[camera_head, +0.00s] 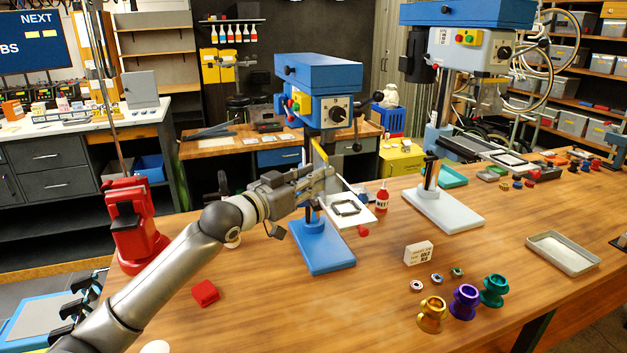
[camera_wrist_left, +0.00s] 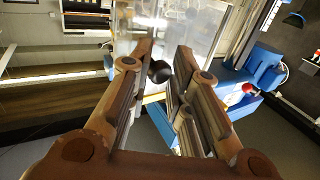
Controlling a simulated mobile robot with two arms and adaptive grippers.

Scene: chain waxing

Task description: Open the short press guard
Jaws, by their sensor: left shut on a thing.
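The short press (camera_head: 318,75) is blue and stands on the bench on a blue base (camera_head: 322,248). Its guard is a clear panel, seen close up in the left wrist view (camera_wrist_left: 198,32). A round black knob (camera_wrist_left: 158,71) sits on it. My left gripper (camera_head: 328,175) is in front of the press, below its head, and also fills the left wrist view (camera_wrist_left: 161,62). Its two fingers are on either side of the knob and shut on it. My gripper partly hides the guard in the head view. My right gripper is not in view.
A taller press (camera_head: 470,45) stands to the right. A red arbor press (camera_head: 135,225) is at the left, with a red block (camera_head: 205,292) nearby. A red bottle (camera_head: 382,198), gold, purple and green cups, and a metal tray (camera_head: 563,253) are on the bench. The front middle is clear.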

